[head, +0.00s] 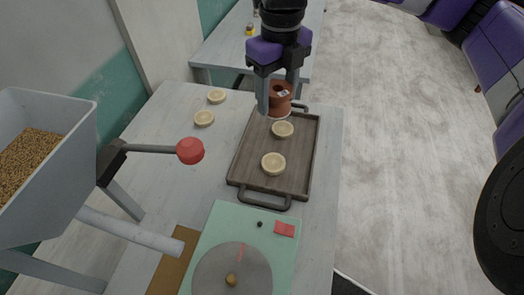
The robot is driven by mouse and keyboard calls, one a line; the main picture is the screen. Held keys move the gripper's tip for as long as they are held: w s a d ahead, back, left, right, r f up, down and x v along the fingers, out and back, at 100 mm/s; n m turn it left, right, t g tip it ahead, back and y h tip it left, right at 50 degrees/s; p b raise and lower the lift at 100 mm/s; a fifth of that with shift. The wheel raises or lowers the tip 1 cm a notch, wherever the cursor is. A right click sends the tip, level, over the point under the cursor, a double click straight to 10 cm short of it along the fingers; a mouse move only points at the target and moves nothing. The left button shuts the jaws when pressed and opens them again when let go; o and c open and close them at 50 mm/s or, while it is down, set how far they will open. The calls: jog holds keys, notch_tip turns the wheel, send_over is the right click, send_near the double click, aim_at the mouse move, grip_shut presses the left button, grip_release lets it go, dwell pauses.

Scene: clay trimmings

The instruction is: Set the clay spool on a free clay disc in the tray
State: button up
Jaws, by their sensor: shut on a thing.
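The clay spool (279,102), reddish-brown with a small light label, is between the fingers of my gripper (278,104). My gripper is shut on it, at the far end of the brown wooden tray (247,160). I cannot tell whether the spool's base touches anything; a pale edge shows just beneath it. Two pale clay discs lie bare in the tray: one in the middle (283,130) and one nearer the front (273,164). Two more pale discs lie on the table left of the tray, one farther back (217,97) and one nearer (204,118).
A mint-green device with a grey round plate (212,270) stands in front of the tray. A grey hopper of grains (60,140) and a lever with a red knob (190,150) stand at the left. Another table (225,45) stands behind. The table's right strip is clear.

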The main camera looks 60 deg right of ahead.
aim_at(273, 162)
notch_tip(273, 162, down, 19)
jog(key=shift+f+p, duration=0.1)
jog(key=shift+p, duration=0.4)
jog(key=o, duration=1.7)
jog(key=shift+c, duration=0.2)
notch_tip(273, 162, up, 12)
jog(key=shift+b, duration=0.3)
